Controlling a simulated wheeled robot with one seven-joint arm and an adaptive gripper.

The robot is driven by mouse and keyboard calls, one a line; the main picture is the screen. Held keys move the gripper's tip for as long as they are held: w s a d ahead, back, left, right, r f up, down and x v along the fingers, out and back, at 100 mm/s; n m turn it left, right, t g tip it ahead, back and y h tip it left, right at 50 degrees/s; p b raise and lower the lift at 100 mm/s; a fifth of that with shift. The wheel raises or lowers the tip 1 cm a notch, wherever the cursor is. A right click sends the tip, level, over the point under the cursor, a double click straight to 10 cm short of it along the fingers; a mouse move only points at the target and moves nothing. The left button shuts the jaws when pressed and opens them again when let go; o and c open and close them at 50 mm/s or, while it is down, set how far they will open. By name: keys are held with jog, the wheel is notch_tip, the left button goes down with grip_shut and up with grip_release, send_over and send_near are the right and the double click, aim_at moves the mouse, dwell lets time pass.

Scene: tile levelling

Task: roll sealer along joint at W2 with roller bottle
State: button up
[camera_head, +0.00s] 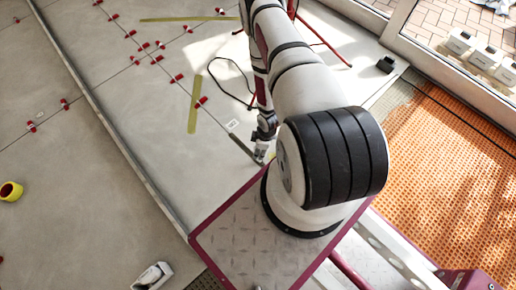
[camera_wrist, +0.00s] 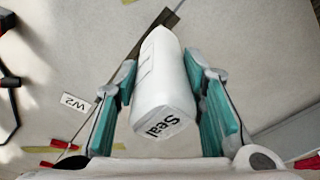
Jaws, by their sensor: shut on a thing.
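My gripper (camera_wrist: 162,95) is shut on a white roller bottle (camera_wrist: 163,85) marked "Seal", held between its teal finger pads. The bottle's far end points to the top of the wrist view, over or close to a dark strip (camera_wrist: 172,20) on the joint; I cannot tell whether it touches. The W2 label (camera_wrist: 76,103) lies on the floor left of the bottle. In the head view, my gripper (camera_head: 262,150) is low over the tiles, right of the W2 label (camera_head: 232,125) and by the dark strip (camera_head: 241,146). The roller tip is hidden.
Red levelling clips (camera_head: 137,60) stand along the tile joints. Olive strips (camera_head: 195,103) lie on the tiles. A black cable (camera_head: 225,85) lies behind my gripper. A yellow roll (camera_head: 11,191) is far left; orange matting (camera_head: 445,150) is right.

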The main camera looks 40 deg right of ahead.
jog(key=shift+s, duration=0.35)
jog(key=shift+s, duration=0.9)
jog(key=shift+s+p, duration=0.1)
jog(key=shift+p, duration=0.2)
jog(key=shift+s+f, duration=0.1)
jog(key=shift+s, duration=0.95)
jog(key=shift+s+p, duration=0.5)
jog(key=shift+s, duration=1.5)
